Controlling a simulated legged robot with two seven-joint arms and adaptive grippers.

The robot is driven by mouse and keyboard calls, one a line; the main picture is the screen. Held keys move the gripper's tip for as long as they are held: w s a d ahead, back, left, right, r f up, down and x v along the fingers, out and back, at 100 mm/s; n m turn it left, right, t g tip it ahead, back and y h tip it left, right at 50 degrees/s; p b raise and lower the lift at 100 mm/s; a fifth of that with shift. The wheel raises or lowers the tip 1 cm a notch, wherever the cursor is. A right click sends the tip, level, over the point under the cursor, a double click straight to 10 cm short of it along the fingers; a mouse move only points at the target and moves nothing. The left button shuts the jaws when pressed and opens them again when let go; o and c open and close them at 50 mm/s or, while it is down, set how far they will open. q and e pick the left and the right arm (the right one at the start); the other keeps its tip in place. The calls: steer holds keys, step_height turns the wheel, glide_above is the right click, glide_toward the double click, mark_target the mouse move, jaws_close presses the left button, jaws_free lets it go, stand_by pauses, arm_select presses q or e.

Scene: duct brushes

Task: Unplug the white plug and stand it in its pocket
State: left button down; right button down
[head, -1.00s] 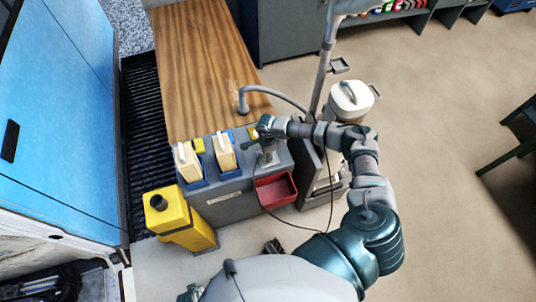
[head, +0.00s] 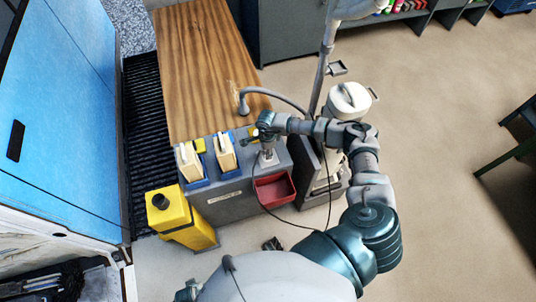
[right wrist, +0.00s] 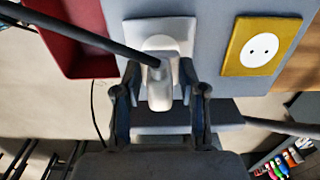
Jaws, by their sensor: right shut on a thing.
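My right gripper (right wrist: 161,88) has its two dark fingers around the white plug (right wrist: 160,92), one on each side, and is shut on it. The plug is in front of a white socket plate (right wrist: 130,33) on the grey panel; I cannot tell whether its pins are in. A dark cable (right wrist: 95,37) runs from the plug to the upper left. In the head view the right gripper (head: 266,124) is over the right end of the grey unit (head: 228,200). I cannot make out the pocket.
A yellow socket plate (right wrist: 261,45) is beside the white one. A red bin (head: 274,189) hangs on the unit's front. Two cream-coloured pieces stand in blue holders (head: 228,173) at left. A yellow container (head: 170,211) stands at the front left. A wooden top (head: 205,70) lies behind.

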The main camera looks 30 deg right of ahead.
steer(key=shift+d+r+p, duration=0.15)
steer(key=shift+r+p, duration=0.4)
steer(key=shift+r, duration=0.4)
steer(key=shift+r+p, duration=0.4)
steer(key=shift+r, duration=0.15)
steer(key=shift+r+p, duration=1.05)
steer(key=shift+r, duration=0.5)
steer(key=shift+f, duration=0.1)
